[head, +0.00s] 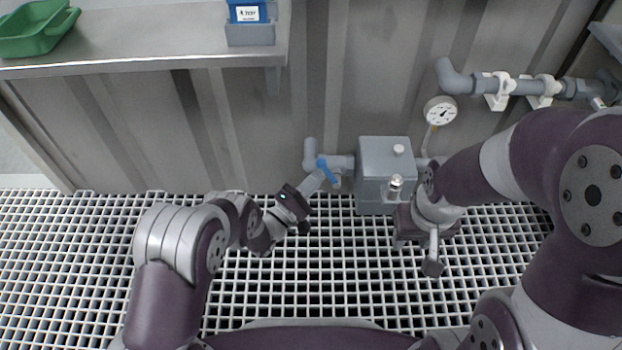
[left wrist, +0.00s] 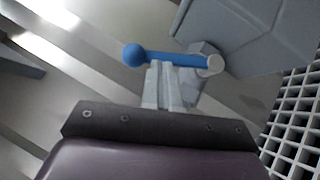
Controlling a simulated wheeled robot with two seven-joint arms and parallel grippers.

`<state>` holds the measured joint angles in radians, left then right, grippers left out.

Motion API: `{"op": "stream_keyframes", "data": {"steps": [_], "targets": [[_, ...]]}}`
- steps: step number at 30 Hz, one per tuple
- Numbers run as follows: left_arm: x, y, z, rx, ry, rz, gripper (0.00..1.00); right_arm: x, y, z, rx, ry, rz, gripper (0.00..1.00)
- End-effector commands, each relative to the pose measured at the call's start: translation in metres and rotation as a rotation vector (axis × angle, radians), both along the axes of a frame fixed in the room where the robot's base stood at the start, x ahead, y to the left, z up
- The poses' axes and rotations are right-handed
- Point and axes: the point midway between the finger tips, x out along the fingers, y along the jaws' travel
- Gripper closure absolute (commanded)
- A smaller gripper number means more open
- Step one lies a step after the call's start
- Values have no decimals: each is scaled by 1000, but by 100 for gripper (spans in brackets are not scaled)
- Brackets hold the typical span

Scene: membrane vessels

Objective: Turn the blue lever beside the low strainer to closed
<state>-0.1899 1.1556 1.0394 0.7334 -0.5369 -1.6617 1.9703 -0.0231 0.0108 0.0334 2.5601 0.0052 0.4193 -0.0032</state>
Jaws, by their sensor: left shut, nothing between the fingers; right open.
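The blue lever (head: 326,171) is on a short grey pipe (head: 342,161) just left of the low strainer, a grey box (head: 384,160). In the left wrist view the lever (left wrist: 180,60) has a ball at its left end and a pale pivot at its right. My left gripper (head: 319,181) is shut and empty, its tips at the lever. In the left wrist view its fingers (left wrist: 165,85) end at the lever's middle; I cannot tell whether they touch. My right gripper (head: 420,252) is open, low beside the box's right side, partly hidden by its own arm.
A pressure gauge (head: 440,111) stands right of the box. A grey pipe (head: 520,86) runs along the wall at upper right. The grating floor (head: 60,250) is clear at left.

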Motion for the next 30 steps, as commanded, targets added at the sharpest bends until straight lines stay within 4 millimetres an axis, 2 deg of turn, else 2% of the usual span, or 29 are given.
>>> {"op": "stream_keyframes", "data": {"steps": [1, 12, 21, 30], "targets": [[2, -2, 13, 37, -2, 2, 100, 0, 0, 14, 0, 0, 0, 57], [2, -17, 24, 299, -5, 2, 100, 0, 0, 53, 0, 0, 0, 57], [1, -24, 24, 403, -4, 2, 100, 0, 0, 65, 0, 0, 0, 57], [1, -26, 22, 424, -3, 1, 100, 0, 0, 66, 0, 0, 0, 57]]}}
